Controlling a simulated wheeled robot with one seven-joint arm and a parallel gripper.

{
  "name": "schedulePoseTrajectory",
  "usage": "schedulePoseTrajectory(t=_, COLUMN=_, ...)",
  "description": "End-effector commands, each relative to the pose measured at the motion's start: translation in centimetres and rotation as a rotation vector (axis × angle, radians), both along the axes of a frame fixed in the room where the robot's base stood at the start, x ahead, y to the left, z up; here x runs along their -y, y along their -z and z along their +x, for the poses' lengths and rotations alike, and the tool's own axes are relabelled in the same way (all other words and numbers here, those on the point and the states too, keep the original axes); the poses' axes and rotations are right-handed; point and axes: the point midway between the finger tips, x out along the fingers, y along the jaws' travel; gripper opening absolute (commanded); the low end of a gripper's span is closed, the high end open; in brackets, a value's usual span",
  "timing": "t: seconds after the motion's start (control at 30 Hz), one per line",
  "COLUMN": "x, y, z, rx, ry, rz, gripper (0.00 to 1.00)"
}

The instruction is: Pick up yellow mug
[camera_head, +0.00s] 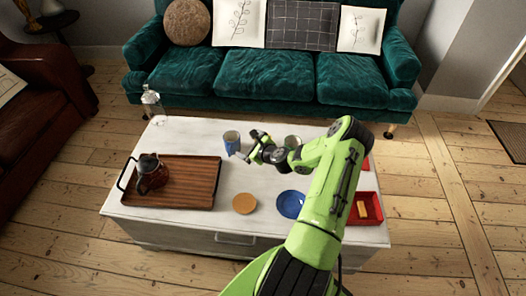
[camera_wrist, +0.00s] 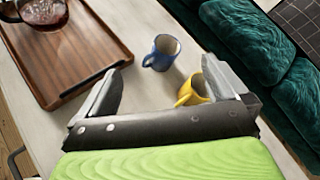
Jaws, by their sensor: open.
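The yellow mug (camera_wrist: 196,90) stands on the white table in the wrist view, with its handle turned to the left. My gripper's right finger covers part of the mug. I cannot make the yellow mug out clearly past my arm in the head view. My gripper (camera_wrist: 160,68) is open with nothing held, its fingers spread wide. The mug is toward the right finger, not centred between the two; I cannot tell whether they touch. In the head view my gripper (camera_head: 249,147) is low over the back middle of the table.
A blue mug (camera_head: 231,142) stands close by, just past the fingertips in the wrist view (camera_wrist: 161,53). A wooden tray (camera_head: 195,185) with a dark red jug (camera_head: 151,174) is on the left. A glass bottle (camera_head: 151,103), a blue plate (camera_head: 290,205), an orange-brown disc (camera_head: 244,203) and a red tray (camera_head: 374,209) are also there.

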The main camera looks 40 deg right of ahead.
Motion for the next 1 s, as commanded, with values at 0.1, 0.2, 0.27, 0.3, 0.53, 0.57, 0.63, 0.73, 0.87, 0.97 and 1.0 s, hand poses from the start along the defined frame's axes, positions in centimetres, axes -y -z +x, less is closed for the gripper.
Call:
schedulePoseTrajectory(t=0.1, x=4.5, y=5.7, z=-3.1, rx=0.105, ry=0.316, rz=0.227, gripper=1.0)
schedulePoseTrajectory(t=0.2, x=6.6, y=8.3, z=-5.2, rx=0.168, ry=0.49, rz=0.341, gripper=1.0)
schedulePoseTrajectory(t=0.27, x=7.3, y=9.1, z=-5.9, rx=0.191, ry=0.549, rz=0.378, gripper=1.0)
schedulePoseTrajectory(t=0.3, x=7.6, y=9.5, z=-6.1, rx=0.199, ry=0.57, rz=0.392, gripper=1.0)
schedulePoseTrajectory(t=0.53, x=9.8, y=11.7, z=-2.3, rx=0.204, ry=0.577, rz=0.393, gripper=1.0)
schedulePoseTrajectory(t=0.57, x=10.2, y=12.0, z=-1.7, rx=0.204, ry=0.58, rz=0.394, gripper=1.0)
schedulePoseTrajectory(t=0.63, x=10.9, y=12.8, z=-0.3, rx=0.203, ry=0.577, rz=0.392, gripper=1.0)
schedulePoseTrajectory(t=0.73, x=11.8, y=13.5, z=1.3, rx=0.202, ry=0.576, rz=0.394, gripper=1.0)
schedulePoseTrajectory(t=0.87, x=12.4, y=13.9, z=2.4, rx=0.2, ry=0.576, rz=0.395, gripper=1.0)
schedulePoseTrajectory(t=0.97, x=13.1, y=14.7, z=3.8, rx=0.202, ry=0.576, rz=0.393, gripper=1.0)
schedulePoseTrajectory(t=1.0, x=13.4, y=15.2, z=4.4, rx=0.201, ry=0.575, rz=0.393, gripper=1.0)
